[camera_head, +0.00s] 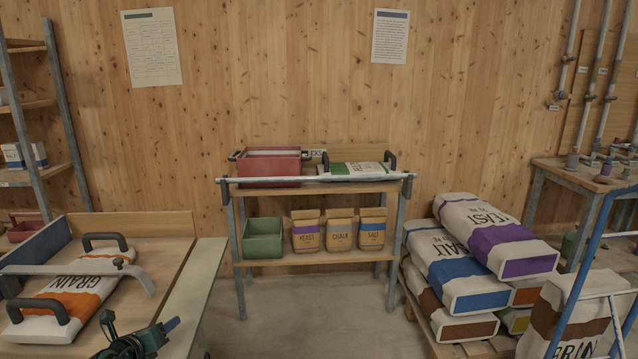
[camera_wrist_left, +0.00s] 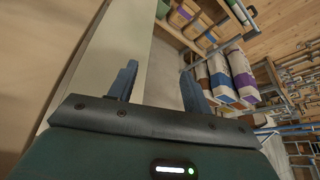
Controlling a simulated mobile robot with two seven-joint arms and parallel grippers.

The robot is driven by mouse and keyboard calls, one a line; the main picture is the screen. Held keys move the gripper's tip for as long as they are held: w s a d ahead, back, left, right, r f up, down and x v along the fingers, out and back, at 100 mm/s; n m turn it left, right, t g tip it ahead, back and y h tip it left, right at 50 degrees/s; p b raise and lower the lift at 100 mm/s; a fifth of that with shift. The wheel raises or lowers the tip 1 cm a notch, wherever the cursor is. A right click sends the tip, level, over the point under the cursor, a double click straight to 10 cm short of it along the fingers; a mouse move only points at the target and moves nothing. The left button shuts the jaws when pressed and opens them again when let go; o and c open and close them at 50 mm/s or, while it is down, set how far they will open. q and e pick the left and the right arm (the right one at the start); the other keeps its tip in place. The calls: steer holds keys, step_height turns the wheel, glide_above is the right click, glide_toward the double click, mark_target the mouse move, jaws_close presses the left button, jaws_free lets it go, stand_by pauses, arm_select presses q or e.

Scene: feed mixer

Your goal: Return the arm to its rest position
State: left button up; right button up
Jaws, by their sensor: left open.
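My left gripper (camera_head: 140,338) is at the bottom left of the head view, above the front right part of the wooden bench. In the left wrist view, the two blue-grey fingers (camera_wrist_left: 158,88) stand apart with nothing between them. My right gripper is not in view.
The bench (camera_head: 150,235) has a pale right edge strip. A shelf table (camera_head: 310,187) at the back holds a red bin (camera_head: 268,168), a green sack, a green bin and small bags. Stacked sacks (camera_head: 485,240) stand right, near a blue frame (camera_head: 590,240). Open floor (camera_head: 310,320) lies between.

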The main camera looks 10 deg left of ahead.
arm_select(q)
steer(key=s+d+f+n+h, duration=0.1)
steer(key=s+d+f+n, duration=0.2)
steer(key=d, duration=0.3)
steer(key=s+d+f+n+h, duration=0.1)
steer(key=s+d+f+n, duration=0.1)
steer(key=d, duration=0.4)
steer(key=s+d+f+n+g, duration=0.1)
steer(key=s+d+f+n, duration=0.2)
steer(key=s+d+n, duration=1.2)
steer(key=shift+s+d+g, duration=0.3)
steer(key=shift+s, duration=0.85)
steer(key=s+d+n, duration=0.1)
steer(key=s+n, duration=0.1)
steer(key=s+d+r+n+g+h, duration=0.1)
steer(key=s+d+n, duration=0.1)
steer(key=s+n, duration=0.1)
steer(key=s+d+r+n, duration=0.1)
steer(key=s+n, duration=0.1)
steer(key=s, duration=0.1)
steer(key=shift+s+d+n+g, duration=0.2)
steer(key=shift+d+n+g, duration=0.1)
steer(key=shift+n, duration=0.1)
